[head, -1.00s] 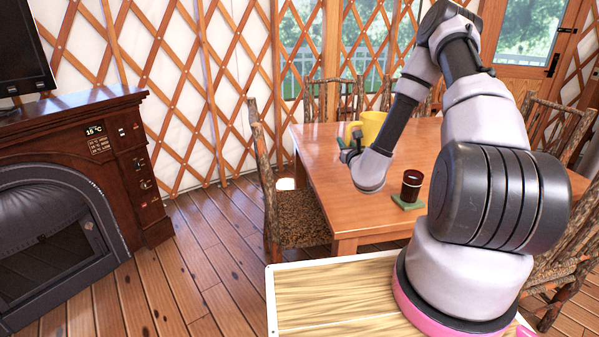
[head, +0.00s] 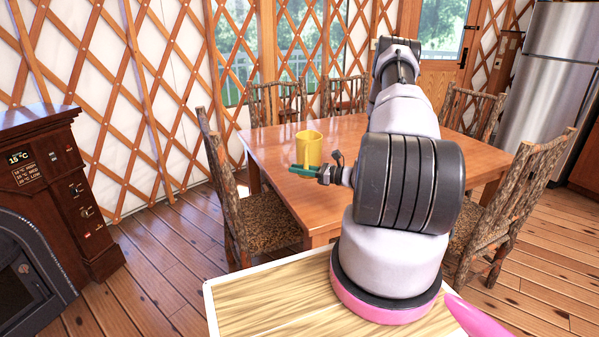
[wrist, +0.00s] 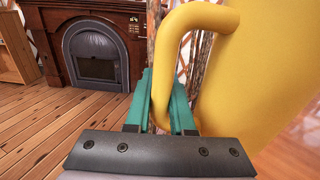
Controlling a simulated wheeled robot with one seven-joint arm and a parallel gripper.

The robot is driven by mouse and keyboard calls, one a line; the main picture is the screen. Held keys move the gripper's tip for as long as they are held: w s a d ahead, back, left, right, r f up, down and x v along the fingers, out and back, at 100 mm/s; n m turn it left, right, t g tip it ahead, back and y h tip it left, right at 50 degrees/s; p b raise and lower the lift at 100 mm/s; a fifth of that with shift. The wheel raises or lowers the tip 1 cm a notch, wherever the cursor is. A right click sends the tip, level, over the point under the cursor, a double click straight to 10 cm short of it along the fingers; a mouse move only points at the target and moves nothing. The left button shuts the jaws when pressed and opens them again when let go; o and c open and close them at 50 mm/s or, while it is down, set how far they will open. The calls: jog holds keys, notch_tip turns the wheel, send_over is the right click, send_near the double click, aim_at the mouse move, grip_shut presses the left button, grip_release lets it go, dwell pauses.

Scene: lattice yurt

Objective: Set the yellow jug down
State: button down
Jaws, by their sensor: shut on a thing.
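The yellow jug (head: 309,148) shows upright over the left part of the wooden table (head: 270,143) in the head view. My gripper (head: 303,170) has green fingers and is shut on the jug's handle. In the wrist view the yellow handle (wrist: 165,62) passes down between the fingers of my gripper (wrist: 163,105). The jug's body fills the right of that view. Its base is hidden there, and I cannot tell whether it touches the tabletop.
Rustic chairs stand around the table, one at its left (head: 236,200) and one at its right (head: 512,200). The tabletop left of the jug looks clear. A fireplace (head: 45,215) stands at the left and a steel fridge (head: 548,75) at the back right.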

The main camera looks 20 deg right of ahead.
jog(key=shift+s+d+f, duration=0.25)
jog(key=shift+s, duration=0.05)
jog(key=shift+d, duration=0.1)
jog(key=shift+f, duration=4.05)
jog(key=shift+f, duration=0.3)
jog(key=c, duration=0.7)
grip_release()
jog(key=shift+s, duration=0.1)
jog(key=v, duration=1)
jog(key=shift+s+d, duration=0.1)
jog(key=shift+d, duration=0.25)
